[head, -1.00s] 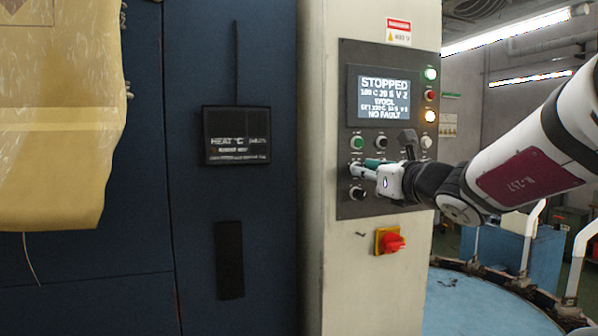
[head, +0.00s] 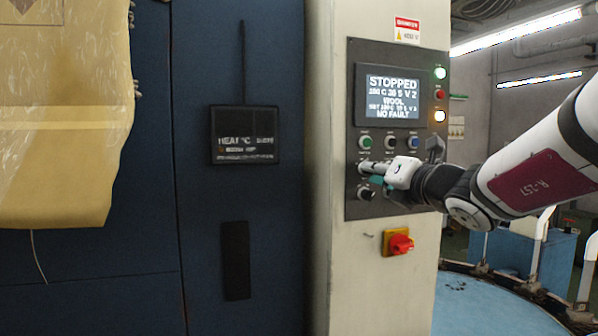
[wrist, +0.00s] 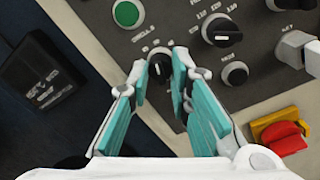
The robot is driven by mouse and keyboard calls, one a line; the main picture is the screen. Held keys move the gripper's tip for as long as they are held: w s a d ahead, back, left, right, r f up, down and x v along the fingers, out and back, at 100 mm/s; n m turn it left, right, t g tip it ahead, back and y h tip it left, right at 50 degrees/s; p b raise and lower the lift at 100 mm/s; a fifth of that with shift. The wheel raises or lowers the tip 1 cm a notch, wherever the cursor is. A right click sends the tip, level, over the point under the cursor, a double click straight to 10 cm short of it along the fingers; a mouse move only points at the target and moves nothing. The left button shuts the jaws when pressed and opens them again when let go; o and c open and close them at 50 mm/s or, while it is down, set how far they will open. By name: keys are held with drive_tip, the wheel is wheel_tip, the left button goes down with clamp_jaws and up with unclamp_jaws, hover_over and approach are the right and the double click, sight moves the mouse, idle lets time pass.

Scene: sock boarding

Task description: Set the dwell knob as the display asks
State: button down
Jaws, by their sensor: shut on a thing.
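The dwell knob (wrist: 160,70) is a small black knob with a white pointer line under a "DWELL S" label in the wrist view. The pointer points roughly up in that view. My gripper (wrist: 160,72) is shut on it, with one teal-padded finger on each side. The display (head: 393,96) reads STOPPED, a line like "180 C 20 S V 2", WOOL, a small SET line that is hard to read, and NO FAULT.
A larger knob (wrist: 218,30) and a small black knob (wrist: 235,73) sit right of the gripped knob. A green button (wrist: 126,13) is above it. Another black knob (head: 366,193) is below my gripper. A red switch (head: 400,244) sits under the panel.

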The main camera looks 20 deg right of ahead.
idle(0.4)
drive_tip(key=c, duration=1.5)
unclamp_jaws()
drive_tip(key=shift+o, duration=0.2)
drive_tip(key=s, duration=1.2)
drive_tip(key=shift+d+f, duration=0.2)
